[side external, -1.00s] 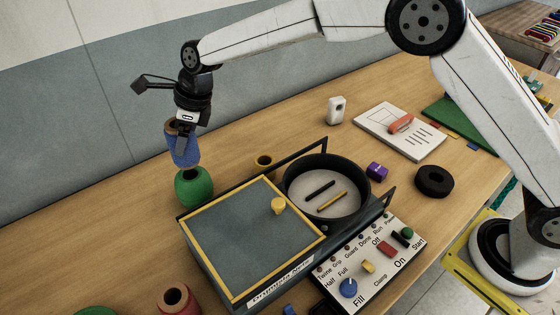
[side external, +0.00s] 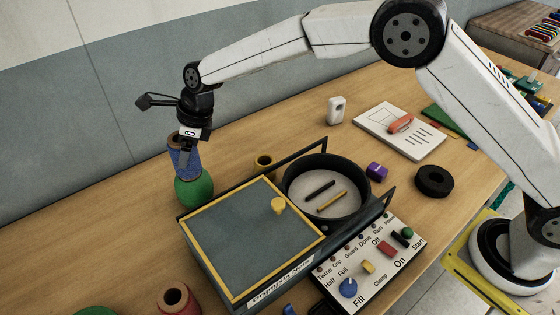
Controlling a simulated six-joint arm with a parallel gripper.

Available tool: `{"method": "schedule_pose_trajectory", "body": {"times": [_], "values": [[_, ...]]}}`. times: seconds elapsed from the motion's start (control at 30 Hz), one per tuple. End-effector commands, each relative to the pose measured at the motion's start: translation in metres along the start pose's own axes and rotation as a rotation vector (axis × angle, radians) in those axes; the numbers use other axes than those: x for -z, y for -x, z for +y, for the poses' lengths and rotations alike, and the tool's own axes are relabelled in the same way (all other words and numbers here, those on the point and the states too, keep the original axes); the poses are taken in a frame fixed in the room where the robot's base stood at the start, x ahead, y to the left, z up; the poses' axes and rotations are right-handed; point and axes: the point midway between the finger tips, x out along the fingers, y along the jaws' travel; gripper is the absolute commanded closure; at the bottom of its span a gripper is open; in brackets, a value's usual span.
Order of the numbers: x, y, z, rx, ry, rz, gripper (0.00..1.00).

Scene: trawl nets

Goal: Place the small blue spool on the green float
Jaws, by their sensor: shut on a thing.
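The small blue spool (side external: 181,158) has a brown core and is upright in my gripper (side external: 188,146), which is shut on it near its top. The green float (side external: 194,189) is a rounded green body on the table, left of the grey box. The spool's lower end is right at the float's top and hides the float's upper opening. They look touching, though I cannot tell if the spool's full weight rests there.
A grey box with a yellow-edged lid (side external: 250,235) stands right of the float, beside a round black pan (side external: 326,188) and a control panel (side external: 370,262). A yellow ring (side external: 264,163) is behind the box. A red spool (side external: 176,301) is at the front.

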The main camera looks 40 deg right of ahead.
Motion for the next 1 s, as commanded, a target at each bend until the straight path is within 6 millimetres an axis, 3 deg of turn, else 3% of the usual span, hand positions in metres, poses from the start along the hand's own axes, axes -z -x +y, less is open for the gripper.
{"method": "schedule_pose_trajectory", "body": {"times": [0.03,0.07,0.1,0.57,0.77,1.0], "values": [[0.000,-0.001,0.000,0.000,0.000,0.000,0.80],[0.001,-0.001,0.000,0.000,0.000,0.000,0.07],[0.001,-0.001,0.000,0.000,0.000,0.000,0.00],[-0.001,0.007,0.000,0.001,0.000,-0.001,0.00],[-0.001,0.026,-0.001,0.001,0.000,-0.002,0.00],[-0.002,0.062,0.000,0.001,0.000,-0.002,0.00]]}}
